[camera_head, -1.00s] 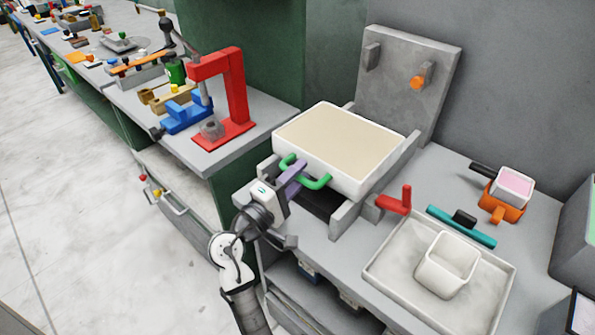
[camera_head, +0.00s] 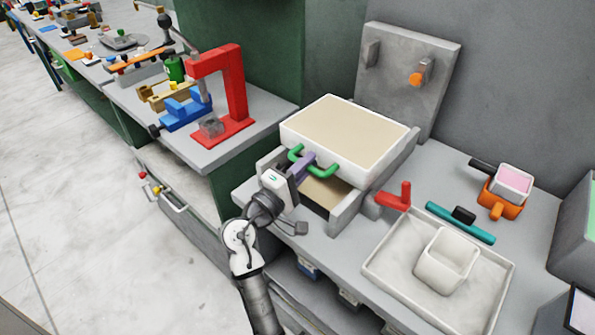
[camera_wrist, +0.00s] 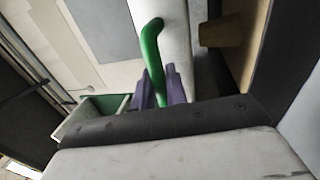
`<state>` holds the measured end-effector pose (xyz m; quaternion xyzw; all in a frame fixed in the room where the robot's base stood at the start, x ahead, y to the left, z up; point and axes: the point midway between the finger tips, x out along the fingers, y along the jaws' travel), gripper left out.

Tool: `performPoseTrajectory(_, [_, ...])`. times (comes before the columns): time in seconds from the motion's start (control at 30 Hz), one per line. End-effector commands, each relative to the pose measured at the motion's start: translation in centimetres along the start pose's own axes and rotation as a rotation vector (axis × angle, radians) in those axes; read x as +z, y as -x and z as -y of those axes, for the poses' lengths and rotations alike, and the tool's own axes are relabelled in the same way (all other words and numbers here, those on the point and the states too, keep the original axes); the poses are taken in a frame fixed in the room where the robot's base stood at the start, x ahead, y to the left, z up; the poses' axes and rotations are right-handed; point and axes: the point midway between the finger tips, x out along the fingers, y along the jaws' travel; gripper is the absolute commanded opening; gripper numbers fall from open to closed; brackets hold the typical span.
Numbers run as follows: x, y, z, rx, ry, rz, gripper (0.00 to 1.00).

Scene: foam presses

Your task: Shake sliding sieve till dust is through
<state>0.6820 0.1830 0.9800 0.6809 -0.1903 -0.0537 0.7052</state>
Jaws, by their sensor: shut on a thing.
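The sliding sieve is a white rectangular box (camera_head: 360,165) with a layer of beige dust (camera_head: 348,137) in it. It sits between the rails of a grey frame (camera_head: 343,215). Its green handle (camera_head: 323,171) faces me, and my gripper (camera_head: 306,165) is shut on it. In the wrist view, the purple fingers of my gripper (camera_wrist: 162,88) close around the green handle (camera_wrist: 152,50). Beneath the sieve a beige surface (camera_head: 325,192) shows between the rails. I cannot tell whether it is fallen dust.
A red lever (camera_head: 398,197) stands just right of the frame. A teal bar (camera_head: 460,222), an orange holder with a pink-topped cup (camera_head: 502,197) and a tray with a white cup (camera_head: 385,260) lie further right. A red press (camera_head: 237,95) stands on the left bench.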

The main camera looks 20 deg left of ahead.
Motion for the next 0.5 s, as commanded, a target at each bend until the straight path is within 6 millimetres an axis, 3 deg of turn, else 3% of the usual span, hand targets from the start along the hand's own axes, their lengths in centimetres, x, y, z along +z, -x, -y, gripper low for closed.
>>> performPoseTrajectory(0.03, [0.1, -1.4, 0.2, 0.002, 0.000, 0.006, 0.00])
performPoseTrajectory(0.2, [0.1, -4.6, 0.9, 0.001, 0.001, 0.003, 0.00])
performPoseTrajectory(0.5, [0.1, -5.6, 1.0, 0.002, -0.001, 0.000, 0.00])
